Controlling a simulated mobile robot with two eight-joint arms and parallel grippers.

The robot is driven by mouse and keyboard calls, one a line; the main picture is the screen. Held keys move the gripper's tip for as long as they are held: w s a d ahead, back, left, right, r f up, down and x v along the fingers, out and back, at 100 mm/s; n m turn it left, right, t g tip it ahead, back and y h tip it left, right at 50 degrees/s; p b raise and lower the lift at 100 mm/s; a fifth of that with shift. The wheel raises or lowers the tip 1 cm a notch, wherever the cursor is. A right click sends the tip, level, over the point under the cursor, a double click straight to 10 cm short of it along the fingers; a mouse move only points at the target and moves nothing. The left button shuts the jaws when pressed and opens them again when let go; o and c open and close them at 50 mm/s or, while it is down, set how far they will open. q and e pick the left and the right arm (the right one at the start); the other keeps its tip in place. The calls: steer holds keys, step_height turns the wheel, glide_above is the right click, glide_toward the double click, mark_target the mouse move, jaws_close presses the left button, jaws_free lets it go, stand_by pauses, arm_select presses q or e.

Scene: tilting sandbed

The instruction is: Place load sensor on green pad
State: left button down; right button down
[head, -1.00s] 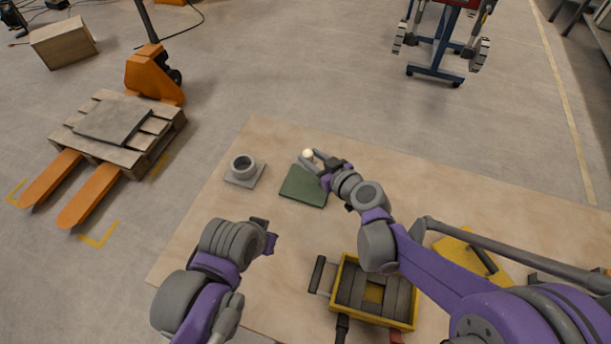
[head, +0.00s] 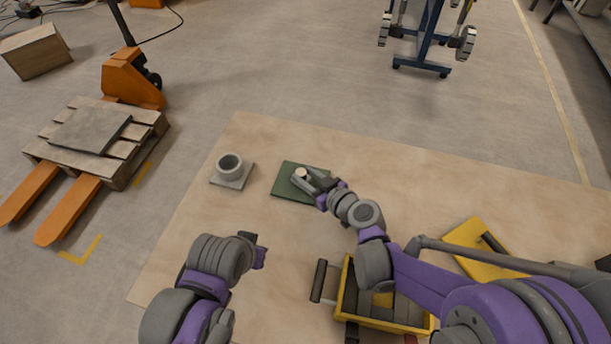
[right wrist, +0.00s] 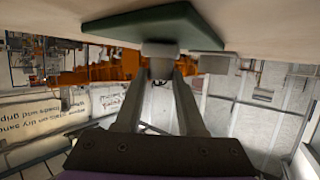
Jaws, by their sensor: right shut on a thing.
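The load sensor (head: 301,172) is a small pale cylinder between the fingertips of my right gripper (head: 307,180). It is over the green pad (head: 285,188), a flat dark green square on the large board. In the right wrist view, which looks upside down, the sensor (right wrist: 160,49) sits at the fingertips right against or very close to the pad (right wrist: 150,27); I cannot tell if they touch. My left gripper (head: 260,252) is over the board at lower left, apart from the pad; its jaws are too small to read.
A grey ring on a square base (head: 230,170) stands left of the pad. A yellow box with grey blocks (head: 345,303) is at the front, and a yellow plate with a handle (head: 470,255) lies right. The board's middle is clear. A pallet (head: 120,170) on an orange jack stands left.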

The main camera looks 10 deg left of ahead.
arm_select(q)
steer(key=shift+f, duration=0.15)
arm_select(e)
steer(key=shift+f, duration=0.2)
steer(key=c, duration=0.5)
jaws_free()
steer(key=shift+r, duration=0.1)
arm_select(q)
steer(key=shift+r, duration=0.25)
arm_select(e)
steer(key=shift+r, duration=0.25)
arm_select(q)
steer(key=shift+r+p, duration=0.4)
steer(key=shift+p, duration=0.05)
arm_select(e)
steer(key=v, duration=1.2)
steer(key=shift+s+f, duration=0.1)
steer(key=shift+f, duration=0.05)
arm_select(q)
steer(key=shift+f, duration=0.1)
arm_select(e)
steer(key=shift+a, duration=0.1)
